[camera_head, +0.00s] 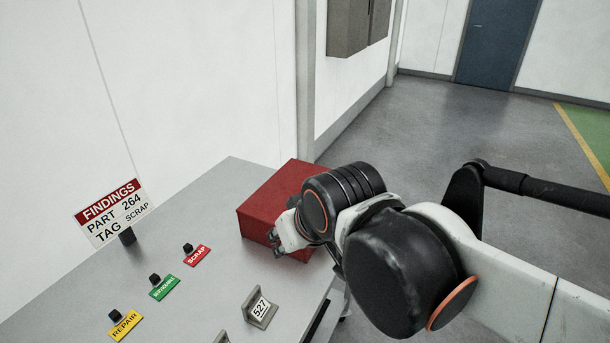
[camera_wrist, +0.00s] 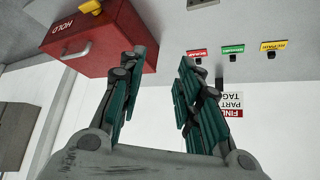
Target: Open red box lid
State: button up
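The red box (camera_head: 268,201) stands at the far right end of the grey table, and its lid looks shut. The wrist view, which is turned over, shows the red box (camera_wrist: 118,30) at upper left with the word HOLD, a pale handle (camera_wrist: 77,51) and a yellow piece (camera_wrist: 90,7). My gripper (camera_head: 278,240) is at the box's near side in the head view, partly hidden by my arm. In the wrist view my gripper (camera_wrist: 158,68) has its two green-padded fingers apart with nothing between them. One finger overlaps the box's edge; contact cannot be told.
A white wall lies behind; open floor is at right.

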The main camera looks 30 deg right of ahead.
jog(key=w+d+r+m+h+p, duration=0.15)
jog(key=w+d+r, duration=0.25)
jog(key=w, duration=0.6)
jog(key=w+d+r+m+p, duration=0.2)
jog(key=w+d+r, duration=0.25)
jog(key=w, duration=0.55)
jog(key=d+f+m+g, duration=0.3)
jog(key=d+f+m, duration=0.55)
jog(key=d, duration=0.35)
jog(key=shift+h, duration=0.45)
jog(key=b+x, duration=0.3)
jog(key=x, duration=1)
jog(key=shift+f, duration=0.15)
grip_shut()
